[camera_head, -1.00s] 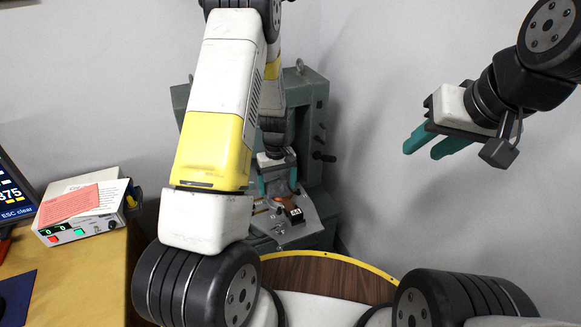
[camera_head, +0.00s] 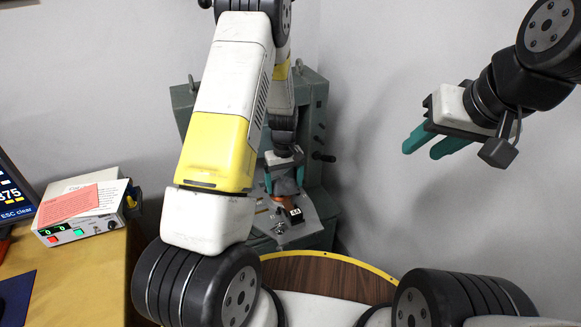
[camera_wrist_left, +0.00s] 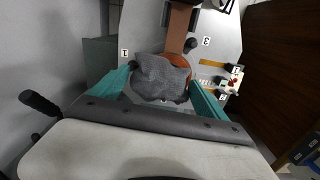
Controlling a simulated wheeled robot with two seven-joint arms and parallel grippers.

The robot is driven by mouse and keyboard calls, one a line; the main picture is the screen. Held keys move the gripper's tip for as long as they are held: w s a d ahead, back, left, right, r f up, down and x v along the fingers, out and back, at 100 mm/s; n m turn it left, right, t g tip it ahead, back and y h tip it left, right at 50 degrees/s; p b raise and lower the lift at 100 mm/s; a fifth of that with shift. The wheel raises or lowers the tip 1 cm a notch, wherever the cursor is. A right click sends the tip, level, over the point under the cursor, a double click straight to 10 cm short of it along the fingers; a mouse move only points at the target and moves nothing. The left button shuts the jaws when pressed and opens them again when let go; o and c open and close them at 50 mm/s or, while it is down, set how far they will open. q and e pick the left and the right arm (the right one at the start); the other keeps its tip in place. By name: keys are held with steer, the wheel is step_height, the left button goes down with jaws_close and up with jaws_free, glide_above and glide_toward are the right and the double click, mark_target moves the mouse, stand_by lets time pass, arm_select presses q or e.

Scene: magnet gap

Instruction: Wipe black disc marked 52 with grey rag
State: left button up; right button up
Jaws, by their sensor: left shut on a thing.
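My left gripper (camera_head: 284,188) hangs over the sloped grey plate of the green-grey machine. In the left wrist view its teal fingers (camera_wrist_left: 163,80) are shut on a crumpled dark grey rag (camera_wrist_left: 160,79). The rag lies over part of an orange-brown round piece (camera_wrist_left: 180,59); I cannot tell whether it touches it. I cannot make out a black disc marked 52 in either view; the rag or fingers may hide it. My right gripper (camera_head: 422,151) is raised at the right, its teal fingers apart and empty.
The machine (camera_head: 318,110) stands against the wall, with dark side knobs (camera_head: 323,157). Its plate (camera_wrist_left: 220,42) bears small numbered labels and black knobs. A white control box (camera_head: 85,215) sits on the wooden desk at left. A brown round top (camera_head: 330,277) with yellow rim is in front.

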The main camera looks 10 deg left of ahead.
arm_select(q)
steer(key=shift+s+a, duration=0.4)
steer(key=shift+a, duration=0.2)
steer(key=shift+s+a, duration=0.35)
steer(key=shift+a, duration=0.25)
steer(key=shift+w+d, duration=0.35)
steer(key=shift+d, duration=0.25)
steer(key=shift+w+d, duration=0.35)
steer(key=shift+d, duration=0.25)
steer(key=shift+s+a, duration=0.35)
steer(key=shift+a, duration=0.25)
steer(key=shift+s+a, duration=0.35)
steer(key=shift+a, duration=0.25)
steer(key=shift+w+d, duration=0.1)
steer(key=shift+w+d, duration=0.35)
steer(key=shift+d, duration=0.2)
steer(key=shift+w+d, duration=0.3)
steer(key=shift+d, duration=0.25)
steer(key=shift+s+a, duration=0.1)
